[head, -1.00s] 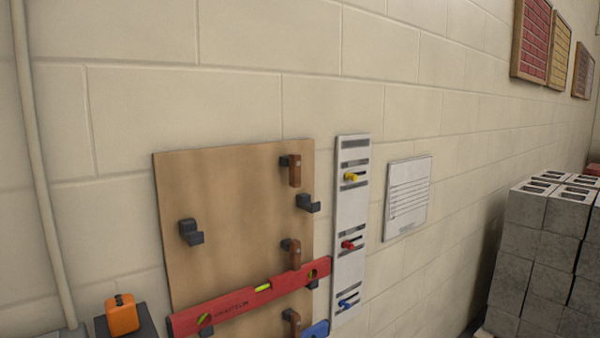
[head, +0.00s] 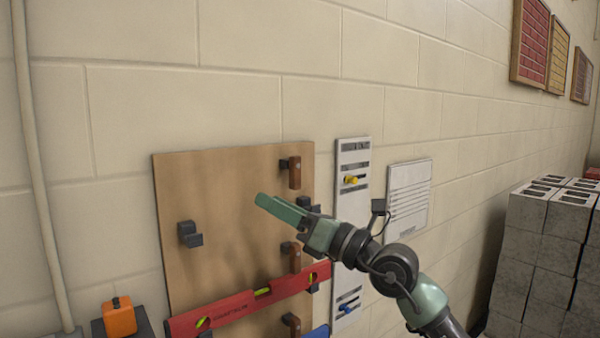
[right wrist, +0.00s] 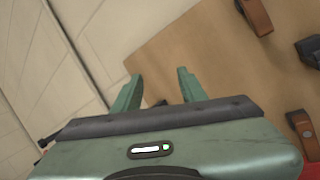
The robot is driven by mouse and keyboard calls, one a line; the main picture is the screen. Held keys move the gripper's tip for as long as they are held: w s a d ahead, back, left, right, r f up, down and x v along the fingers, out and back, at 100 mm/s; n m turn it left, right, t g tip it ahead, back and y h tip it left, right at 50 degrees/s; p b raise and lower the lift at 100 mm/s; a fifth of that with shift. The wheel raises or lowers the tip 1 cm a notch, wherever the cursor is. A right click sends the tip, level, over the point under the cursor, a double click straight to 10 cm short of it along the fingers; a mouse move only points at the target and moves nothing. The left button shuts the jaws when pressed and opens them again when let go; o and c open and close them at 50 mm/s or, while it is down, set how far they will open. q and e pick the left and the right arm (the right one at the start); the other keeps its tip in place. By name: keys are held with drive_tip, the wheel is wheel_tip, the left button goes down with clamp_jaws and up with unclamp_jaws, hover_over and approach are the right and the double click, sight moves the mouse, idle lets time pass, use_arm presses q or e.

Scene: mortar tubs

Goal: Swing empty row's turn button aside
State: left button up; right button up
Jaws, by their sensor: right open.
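A tan board (head: 225,185) on the wall carries dark hooks in rows. The top row is empty, with a left hook (head: 190,234) and a right hook partly hidden by my right gripper. Its brown turn button (head: 295,172) hangs upright; it also shows in the right wrist view (right wrist: 255,15). A second button (head: 294,257) sits lower, above a red level (head: 235,305) lying across the middle row. My right gripper (head: 266,203) is open and empty in front of the board, below and left of the top button; its fingers also show in the right wrist view (right wrist: 160,80). My left gripper is out of view.
A white strip with coloured sliders (head: 352,155) and a printed sheet (head: 420,175) hang right of the board, partly behind my right arm. A blue item (head: 318,330) is at the bottom. An orange box (head: 119,317) stands lower left. Grey blocks (head: 545,235) are stacked at right.

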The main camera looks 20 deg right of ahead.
sight(298, 170)
drive_tip(key=w+d+r+t+h, duration=0.1)
drive_tip(key=w+d+r+h, duration=0.1)
drive_tip(key=w+d+h, duration=0.3)
drive_tip(key=d+r+h, duration=0.2)
drive_tip(key=d+h, duration=0.1)
drive_tip(key=d, duration=0.3)
drive_tip(key=p+x, duration=0.3)
drive_tip(key=x, duration=0.4)
drive_tip(key=shift+w+d+f+p, duration=0.15)
drive_tip(key=shift+f+p, duration=0.05)
drive_tip(key=shift+p, duration=0.15)
drive_tip(key=shift+w+f, duration=0.1)
drive_tip(key=shift+w, duration=0.25)
clamp_jaws()
